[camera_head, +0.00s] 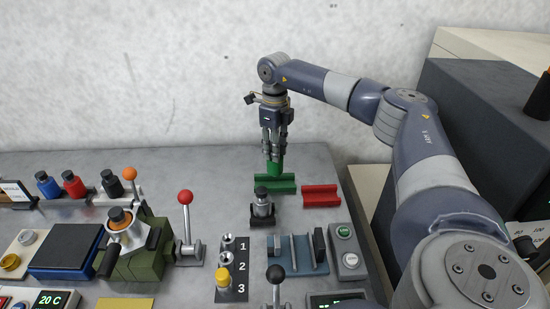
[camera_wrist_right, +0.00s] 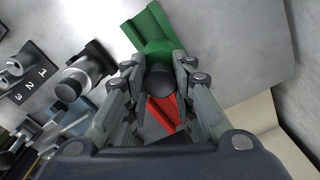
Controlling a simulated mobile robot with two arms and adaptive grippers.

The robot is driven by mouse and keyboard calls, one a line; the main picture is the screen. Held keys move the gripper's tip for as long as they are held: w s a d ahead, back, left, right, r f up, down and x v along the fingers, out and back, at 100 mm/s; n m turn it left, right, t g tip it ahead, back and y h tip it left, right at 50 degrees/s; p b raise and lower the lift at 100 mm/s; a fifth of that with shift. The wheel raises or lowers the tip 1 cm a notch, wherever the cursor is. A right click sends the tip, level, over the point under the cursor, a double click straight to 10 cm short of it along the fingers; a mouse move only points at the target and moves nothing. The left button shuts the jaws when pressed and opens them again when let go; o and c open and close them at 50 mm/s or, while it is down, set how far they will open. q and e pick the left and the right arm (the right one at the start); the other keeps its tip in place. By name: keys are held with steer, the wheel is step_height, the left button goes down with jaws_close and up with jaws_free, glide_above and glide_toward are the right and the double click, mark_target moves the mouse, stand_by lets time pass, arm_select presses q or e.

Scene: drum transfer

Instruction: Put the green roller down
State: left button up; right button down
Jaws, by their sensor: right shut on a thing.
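My right gripper (camera_head: 274,152) points down over the back of the bench and is shut on the green roller (camera_head: 275,168). The roller is partly hidden by the fingers; its lower part shows just above the green cradle (camera_head: 283,186). I cannot tell whether roller and cradle touch. In the right wrist view, the roller's dark end (camera_wrist_right: 160,81) sits between the fingers (camera_wrist_right: 158,75), with the green cradle (camera_wrist_right: 146,22) beyond it. My left gripper is not in view.
A red cradle (camera_head: 321,196) lies right of the green one. A small dark-capped metal fixture (camera_head: 262,206) stands just in front. A red-knobbed lever (camera_head: 187,225) stands to the left. Bare bench lies behind the green cradle, with a wall beyond.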

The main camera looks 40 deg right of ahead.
step_height(320, 180, down, 3)
steer(key=shift+f+p, duration=0.2)
steer(key=shift+p, duration=0.1)
steer(key=shift+f, duration=0.15)
steer(key=shift+f, duration=0.15)
steer(key=c, duration=1.3)
jaws_free()
steer(key=shift+c, duration=0.2)
step_height(320, 180, up, 11)
steer(key=shift+b, duration=1.05)
steer(key=shift+r, duration=0.7)
